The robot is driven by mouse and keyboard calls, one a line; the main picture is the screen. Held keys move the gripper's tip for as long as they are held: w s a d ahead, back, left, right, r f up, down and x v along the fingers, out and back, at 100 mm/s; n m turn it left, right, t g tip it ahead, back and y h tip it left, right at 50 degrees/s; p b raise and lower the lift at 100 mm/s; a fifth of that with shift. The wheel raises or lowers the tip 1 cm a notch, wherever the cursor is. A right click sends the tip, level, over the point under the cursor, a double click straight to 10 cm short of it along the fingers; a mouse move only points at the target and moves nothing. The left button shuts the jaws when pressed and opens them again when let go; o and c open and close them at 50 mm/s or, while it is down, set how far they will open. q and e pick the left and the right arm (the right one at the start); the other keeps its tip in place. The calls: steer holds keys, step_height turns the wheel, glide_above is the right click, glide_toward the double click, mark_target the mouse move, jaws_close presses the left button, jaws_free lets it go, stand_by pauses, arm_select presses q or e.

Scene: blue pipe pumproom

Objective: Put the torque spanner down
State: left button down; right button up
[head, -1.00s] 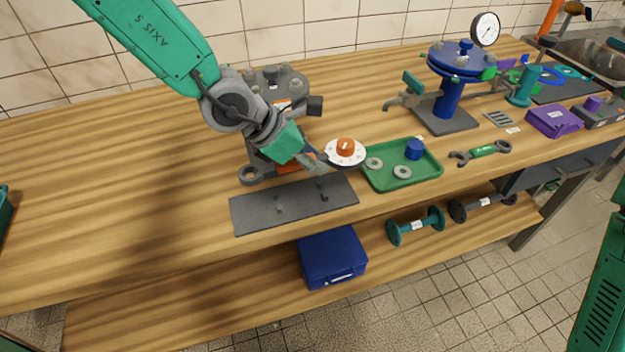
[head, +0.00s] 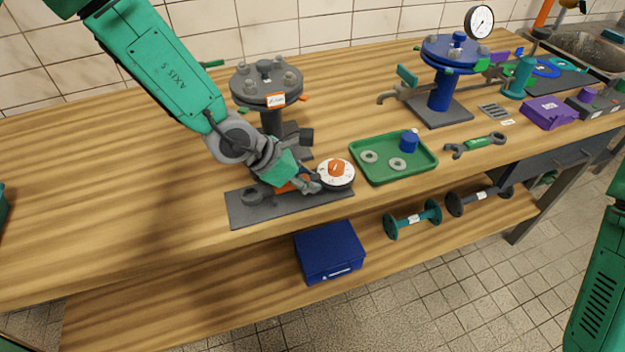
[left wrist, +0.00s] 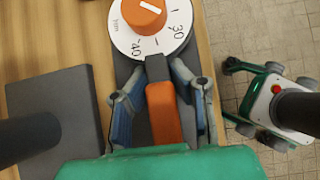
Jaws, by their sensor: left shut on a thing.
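The torque spanner (head: 336,173) has a white dial with an orange knob, and an orange grip. In the head view it lies over the dark grey rest plate (head: 292,210) at the front of the bench; I cannot tell whether it touches the plate. My left gripper (head: 314,184) is shut on its handle. In the left wrist view the torque spanner's dial (left wrist: 150,25) is at the top and its orange handle (left wrist: 163,115) runs between the two fingers (left wrist: 160,100). The spanner's ring end shows at the plate's left. My right gripper is not in view.
A grey flanged stand (head: 267,88) is just behind the plate. A green tray (head: 392,178) with rings and a blue knob is right of the dial. The bench's left part is clear. A blue box (head: 329,251) sits on the lower shelf.

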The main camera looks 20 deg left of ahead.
arm_select(q)
steer(key=shift+s+a+f+b, duration=0.1)
steer(key=shift+a+f+b, duration=0.05)
steer(key=shift+a+f, duration=0.35)
steer(key=shift+s+a+f+b, duration=0.15)
steer(key=shift+a+f, duration=0.15)
steer(key=shift+a, duration=0.3)
steer(key=c, duration=1.9)
jaws_free()
steer(key=shift+a, duration=0.1)
steer(key=o, duration=0.4)
steer(key=shift+o, duration=0.2)
steer(key=shift+d+f, duration=0.1)
steer(key=shift+d, duration=0.45)
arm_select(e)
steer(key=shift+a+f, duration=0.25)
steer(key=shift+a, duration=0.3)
